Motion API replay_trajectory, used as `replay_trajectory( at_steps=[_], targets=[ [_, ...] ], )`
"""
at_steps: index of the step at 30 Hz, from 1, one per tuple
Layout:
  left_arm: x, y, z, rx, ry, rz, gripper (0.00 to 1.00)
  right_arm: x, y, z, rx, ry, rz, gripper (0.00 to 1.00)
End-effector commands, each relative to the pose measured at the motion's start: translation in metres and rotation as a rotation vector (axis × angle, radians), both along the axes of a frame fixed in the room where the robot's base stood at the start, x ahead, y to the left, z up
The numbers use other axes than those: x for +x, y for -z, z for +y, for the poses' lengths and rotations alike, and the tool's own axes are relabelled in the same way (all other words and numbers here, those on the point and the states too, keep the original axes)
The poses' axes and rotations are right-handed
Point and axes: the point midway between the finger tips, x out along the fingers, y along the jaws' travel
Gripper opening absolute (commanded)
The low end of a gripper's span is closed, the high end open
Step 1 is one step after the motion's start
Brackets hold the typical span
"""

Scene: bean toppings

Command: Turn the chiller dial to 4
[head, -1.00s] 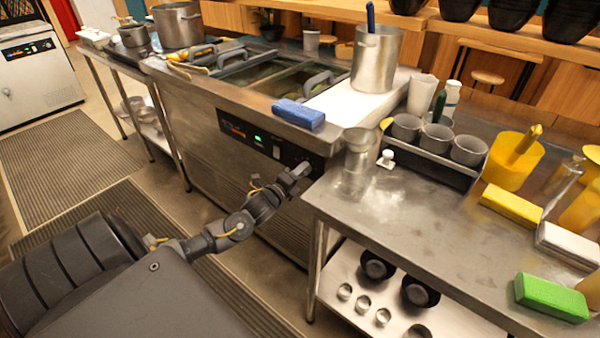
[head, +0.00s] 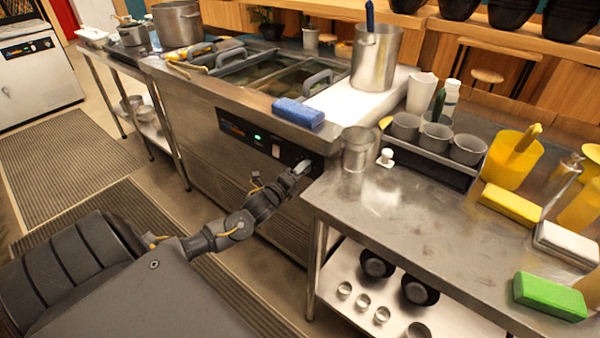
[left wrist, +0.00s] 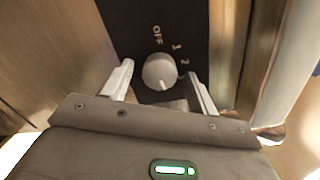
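The chiller (head: 215,140) is the steel counter unit in the head view, with a black control panel (head: 241,131) on its front. In the left wrist view the dial (left wrist: 159,70) is a round pale knob on the black panel. OFF, 1 and 2 are readable around it; lower marks are hidden. A pale pointer mark on the knob faces down in the picture. My left gripper (left wrist: 158,88) is open, its fingers on either side of the dial with gaps, not closed on it. In the head view the left gripper (head: 301,168) is at the panel's right end. My right gripper is out of view.
A steel table (head: 385,215) stands close to the right of the left gripper, with a metal cup (head: 357,150) near its corner. A blue sponge (head: 298,112) lies on the chiller's top edge above the panel. The floor before the chiller is open.

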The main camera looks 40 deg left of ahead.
Motion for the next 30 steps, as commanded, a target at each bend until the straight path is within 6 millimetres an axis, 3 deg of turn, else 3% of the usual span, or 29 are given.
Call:
replay_trajectory(
  at_steps=[10, 21, 30],
  targets=[
    [-0.009, 0.001, 0.0, 0.0, 0.0, 0.002, 0.59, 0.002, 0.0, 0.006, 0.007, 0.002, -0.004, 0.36],
    [-0.079, 0.001, -0.005, -0.001, 0.0, 0.003, 0.59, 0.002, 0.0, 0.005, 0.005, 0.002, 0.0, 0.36],
    [-0.107, -0.001, -0.007, 0.0, 0.001, 0.0, 0.59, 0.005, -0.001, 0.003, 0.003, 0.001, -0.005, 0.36]
  ],
)
